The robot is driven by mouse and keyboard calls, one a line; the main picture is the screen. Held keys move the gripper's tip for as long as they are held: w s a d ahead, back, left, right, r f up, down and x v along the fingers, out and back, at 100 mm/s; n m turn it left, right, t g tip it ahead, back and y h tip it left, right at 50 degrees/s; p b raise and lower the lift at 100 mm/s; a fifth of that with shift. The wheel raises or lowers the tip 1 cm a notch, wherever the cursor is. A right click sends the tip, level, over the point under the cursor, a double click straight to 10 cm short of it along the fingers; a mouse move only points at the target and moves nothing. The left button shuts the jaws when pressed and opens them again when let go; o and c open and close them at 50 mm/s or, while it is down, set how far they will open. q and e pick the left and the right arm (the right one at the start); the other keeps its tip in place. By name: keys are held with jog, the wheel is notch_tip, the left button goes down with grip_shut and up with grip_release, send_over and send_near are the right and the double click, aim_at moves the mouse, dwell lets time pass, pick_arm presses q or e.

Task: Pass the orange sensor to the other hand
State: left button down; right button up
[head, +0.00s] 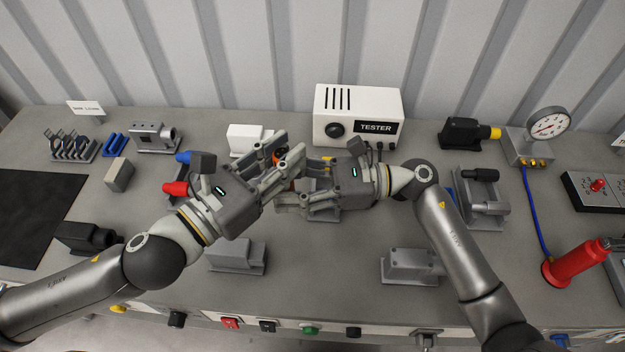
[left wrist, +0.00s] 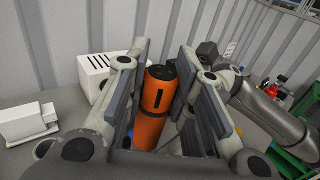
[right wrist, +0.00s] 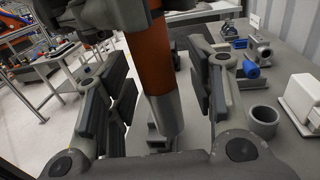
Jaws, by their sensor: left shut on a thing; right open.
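The orange sensor (left wrist: 154,118) is a cylinder with a black cap, standing between the fingers of my left gripper (left wrist: 160,88) in the left wrist view. In the head view only small orange bits of the sensor (head: 292,184) show between the fingers. My left gripper (head: 287,158) is shut on it above the table. My right gripper (head: 298,181) is open and comes in from the right. In the right wrist view the sensor (right wrist: 155,68), with its grey metal lower end, lies between the spread fingers of my right gripper (right wrist: 160,75), with gaps on both sides.
The white tester box (head: 330,105) stands behind the grippers. Grey blocks (head: 236,256) and (head: 410,265) sit on the front of the table. Red and blue parts (head: 176,189) lie left of the left gripper. A gauge (head: 547,123) stands at the right.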

jog(key=shift+s+a, duration=0.1)
jog(key=shift+a, duration=0.3)
jog(key=shift+c, duration=0.3)
jog(key=c, duration=1)
pick_arm(q)
jog(key=c, duration=1.2)
grip_release()
pick_arm(e)
grip_shut()
pick_arm(q)
jog(key=shift+o, duration=0.2)
jog(key=shift+r, duration=0.1)
